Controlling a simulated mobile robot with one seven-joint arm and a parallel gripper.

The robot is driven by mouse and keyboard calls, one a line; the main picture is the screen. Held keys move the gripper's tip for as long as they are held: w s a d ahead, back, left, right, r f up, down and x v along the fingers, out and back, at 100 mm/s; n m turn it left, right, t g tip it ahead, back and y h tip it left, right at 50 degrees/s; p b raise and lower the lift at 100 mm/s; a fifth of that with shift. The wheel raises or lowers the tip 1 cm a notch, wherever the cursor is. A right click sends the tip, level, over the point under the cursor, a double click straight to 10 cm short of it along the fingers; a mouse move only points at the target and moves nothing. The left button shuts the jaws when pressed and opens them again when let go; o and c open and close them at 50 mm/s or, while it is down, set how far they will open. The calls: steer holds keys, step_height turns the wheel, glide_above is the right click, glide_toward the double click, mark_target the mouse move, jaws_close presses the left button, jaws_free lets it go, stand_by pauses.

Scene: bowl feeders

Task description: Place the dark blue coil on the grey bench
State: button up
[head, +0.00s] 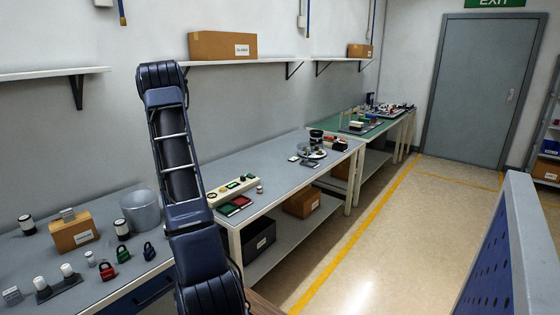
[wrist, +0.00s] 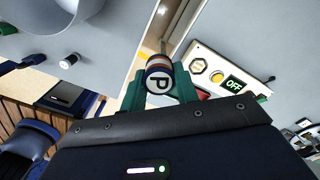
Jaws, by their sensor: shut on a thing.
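My gripper (wrist: 160,93) shows in the wrist view with dark green fingers shut on the dark blue coil (wrist: 158,66). The coil has a dark rim, a brownish band and a pale end face marked P. It is held in the air. In the head view my arm stands in front and I cannot make out the gripper or the coil. A grey bench (head: 262,162) stands in the middle of the head view, with a long control box on it. Another grey-topped bench (head: 75,270) is at the near left.
The control box (head: 234,190) with an OFF label and a red and green tray (head: 234,206) occupy the middle bench's near end. The near-left bench carries padlocks (head: 123,254), a bucket (head: 141,211) and a cardboard box (head: 73,232). Bare top shows behind the control box.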

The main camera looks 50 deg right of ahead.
steer(key=s+d+f+m, duration=0.1)
steer(key=s+d, duration=0.2)
steer(key=d, duration=0.6)
steer(key=s+d+m, duration=0.2)
steer(key=s+d, duration=0.2)
steer(key=d, duration=0.5)
steer(key=m, duration=0.2)
glide_above(252, 197)
steer(key=f, duration=0.2)
step_height(252, 197, down, 19)
steer(key=shift+s+f, duration=0.1)
steer(key=o, duration=1)
steer(key=shift+f, duration=0.15)
steer(key=shift+c, duration=0.2)
